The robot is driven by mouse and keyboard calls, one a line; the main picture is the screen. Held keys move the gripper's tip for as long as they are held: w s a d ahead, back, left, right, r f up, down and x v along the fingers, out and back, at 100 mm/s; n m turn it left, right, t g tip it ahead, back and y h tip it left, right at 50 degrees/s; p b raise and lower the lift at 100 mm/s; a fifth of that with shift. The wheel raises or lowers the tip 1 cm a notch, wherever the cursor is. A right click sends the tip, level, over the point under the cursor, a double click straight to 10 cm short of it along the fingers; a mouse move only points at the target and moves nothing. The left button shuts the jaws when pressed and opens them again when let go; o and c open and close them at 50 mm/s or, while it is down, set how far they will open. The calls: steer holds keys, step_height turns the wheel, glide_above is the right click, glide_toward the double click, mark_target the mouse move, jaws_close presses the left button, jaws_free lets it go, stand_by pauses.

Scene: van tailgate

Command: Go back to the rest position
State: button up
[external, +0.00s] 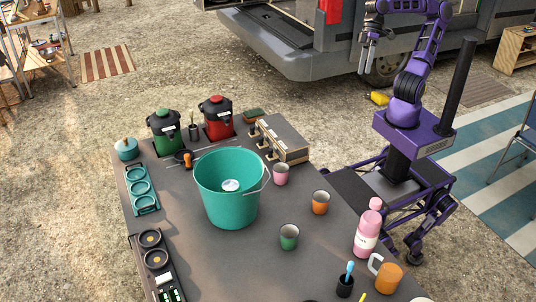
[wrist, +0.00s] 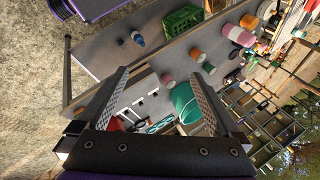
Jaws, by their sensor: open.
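My gripper (external: 369,58) is raised high beside the van, at the top right of the external view, with its fingers pointing down. In the wrist view its two fingers (wrist: 160,76) stand wide apart with nothing held between them. My purple arm rises from my base to the right of the table. The grey table (external: 260,260) is well away from the gripper. On it stands a large teal bucket (external: 222,200) with a white round item (external: 231,186) inside. The bucket also shows in the wrist view (wrist: 185,100), partly covered by a finger.
The table holds pink (external: 281,175), orange (external: 320,203) and green (external: 289,238) cups, a pink bottle (external: 367,230), an orange mug (external: 388,278), and green (external: 164,134) and red (external: 216,120) canisters. The van's grey tailgate (external: 300,62) is left of my gripper. Open ground lies between.

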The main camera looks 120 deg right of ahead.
steer(key=s+d+h, duration=0.3)
steer(key=s, duration=0.7)
steer(key=w+a+n+p, duration=0.2)
steer(key=w+a, duration=0.2)
steer(key=w, duration=0.3)
steer(key=w+a+n+t+h+p, duration=0.1)
steer(key=w+a+n+p, duration=0.1)
steer(key=w, duration=0.5)
steer(key=a+n, duration=0.1)
steer(key=a, duration=0.1)
steer(key=shift+a+r, duration=0.25)
steer(key=shift+a, duration=0.15)
steer(key=shift+w, duration=0.1)
